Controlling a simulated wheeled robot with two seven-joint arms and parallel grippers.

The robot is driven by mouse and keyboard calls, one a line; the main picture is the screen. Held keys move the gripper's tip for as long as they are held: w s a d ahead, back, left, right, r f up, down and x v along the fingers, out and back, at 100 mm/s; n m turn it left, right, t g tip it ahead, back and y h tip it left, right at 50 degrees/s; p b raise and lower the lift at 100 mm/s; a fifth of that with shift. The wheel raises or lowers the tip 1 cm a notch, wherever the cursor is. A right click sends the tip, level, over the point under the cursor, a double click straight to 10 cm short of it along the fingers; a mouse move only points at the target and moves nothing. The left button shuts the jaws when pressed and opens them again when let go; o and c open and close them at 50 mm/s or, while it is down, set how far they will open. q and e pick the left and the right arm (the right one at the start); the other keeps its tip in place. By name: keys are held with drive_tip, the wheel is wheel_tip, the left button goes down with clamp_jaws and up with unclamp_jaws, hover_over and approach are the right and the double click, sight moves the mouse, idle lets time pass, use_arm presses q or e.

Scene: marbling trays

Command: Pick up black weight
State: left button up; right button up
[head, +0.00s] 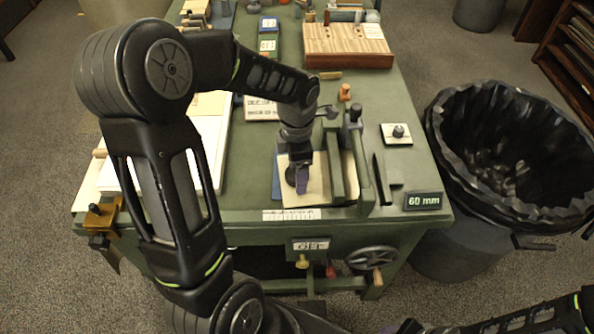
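A small black knobbed object (398,130), which looks like a weight, stands on a pale square plate (389,140) at the right side of the green table. A dark rounded shape also shows at the end of my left gripper (298,180); I cannot tell whether it is a second weight or part of the gripper. My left gripper points down over a cream sheet (318,200), left of the green clamp-like fixture (366,180). Its fingertips are partly hidden, so its opening is unclear. My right gripper is out of view; only part of that arm shows at bottom right.
The green fixture's upright parts stand between my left gripper and the pale plate. A "60 mm" sign (423,201) stands at the front right corner. A wooden block (347,46) lies farther back. A lined black bin (515,160) stands right of the table.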

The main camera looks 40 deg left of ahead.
use_arm(q)
drive_tip(key=shift+c, duration=0.3)
clamp_jaws()
idle(1.0)
drive_tip(key=shift+r, duration=0.1)
